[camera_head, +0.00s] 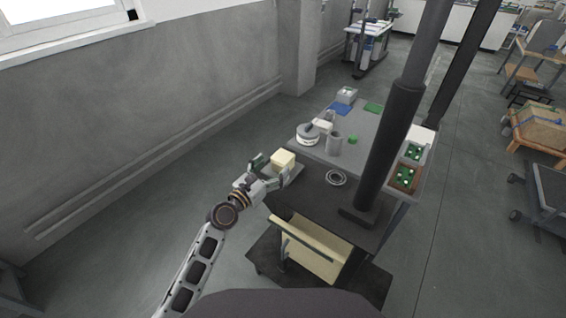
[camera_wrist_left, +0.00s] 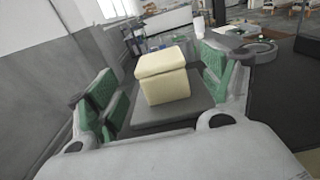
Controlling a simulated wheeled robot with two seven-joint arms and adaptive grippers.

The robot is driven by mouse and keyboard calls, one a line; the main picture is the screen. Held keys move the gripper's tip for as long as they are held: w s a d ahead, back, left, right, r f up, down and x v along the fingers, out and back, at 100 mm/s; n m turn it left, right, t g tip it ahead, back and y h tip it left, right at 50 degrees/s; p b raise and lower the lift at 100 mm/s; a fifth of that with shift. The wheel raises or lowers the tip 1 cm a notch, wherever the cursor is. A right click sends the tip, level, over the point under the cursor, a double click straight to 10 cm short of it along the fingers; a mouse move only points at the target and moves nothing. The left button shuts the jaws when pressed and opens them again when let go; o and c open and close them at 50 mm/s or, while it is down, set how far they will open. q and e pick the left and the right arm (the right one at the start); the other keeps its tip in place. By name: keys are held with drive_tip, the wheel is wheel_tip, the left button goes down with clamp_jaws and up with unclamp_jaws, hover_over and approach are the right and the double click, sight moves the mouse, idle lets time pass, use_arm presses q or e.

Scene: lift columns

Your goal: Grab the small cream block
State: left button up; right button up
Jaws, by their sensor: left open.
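The small cream block (camera_head: 283,160) sits at the near left corner of the dark cart top, on a grey pad or plate. In the left wrist view the cream block (camera_wrist_left: 163,75) stands upright between the green-padded fingers, with a seam below its top. My left gripper (camera_head: 269,169) is open, with one finger on each side of the block. In the left wrist view the open fingers of my left gripper (camera_wrist_left: 158,92) show gaps to the block, clearest on its left side. My right gripper is not in view.
A dark column (camera_head: 385,140) rises from the cart top, right of the block. A dark ring (camera_head: 336,178), a grey cup (camera_head: 334,144) and a round white device (camera_head: 308,134) lie nearby. A wooden box with green items (camera_head: 404,178) stands at the right edge.

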sight(277, 163)
use_arm(q)
drive_tip(key=shift+w+d, duration=0.35)
drive_tip(key=shift+w, duration=0.1)
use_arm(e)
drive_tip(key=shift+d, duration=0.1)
use_arm(q)
drive_tip(key=shift+w+d, duration=0.25)
drive_tip(key=shift+w, duration=0.15)
drive_tip(key=shift+w+d, duration=0.35)
drive_tip(key=shift+w, duration=0.2)
drive_tip(key=shift+x, duration=1.35)
drive_tip(key=shift+w+d, duration=0.1)
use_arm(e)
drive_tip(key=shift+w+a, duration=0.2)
